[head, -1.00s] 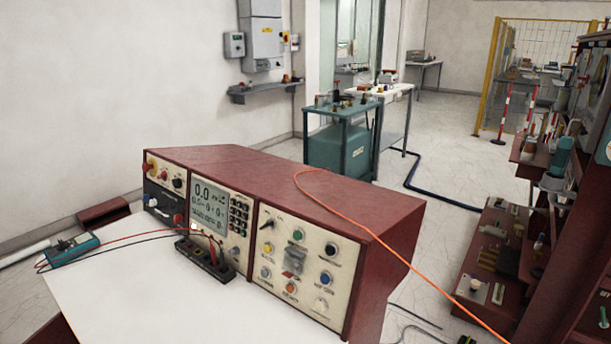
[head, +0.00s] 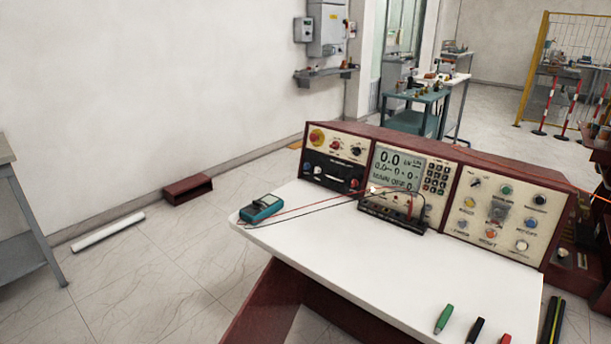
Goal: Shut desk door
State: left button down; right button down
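The desk has a white top (head: 330,235) with a dark red instrument console along its back edge. Below the near left edge of the top, a dark red panel (head: 262,305) slants down to the bottom of the head view. I cannot tell whether this panel is the desk door or part of the frame. A paler gap shows beside it under the top. The rest of the desk's underside is hidden by the top or cut off by the picture. Neither of my grippers is in view.
A teal multimeter (head: 262,208) with leads lies at the desk's left edge. Green (head: 444,318), black and red handles lie at the front. A red box (head: 188,189) and a white bar (head: 108,232) lie on the floor. The floor left of the desk is mostly clear.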

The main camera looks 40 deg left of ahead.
aim_at(267, 314)
jog(key=k+j, duration=0.1)
jog(key=j, duration=0.75)
jog(key=k+j, duration=0.15)
jog(key=j, duration=0.3)
jog(key=k+j, duration=0.1)
jog(key=j, duration=0.3)
jog(key=j+z, duration=0.1)
jog(key=j, duration=0.35)
jog(key=k+j, duration=0.15)
jog(key=j, duration=0.25)
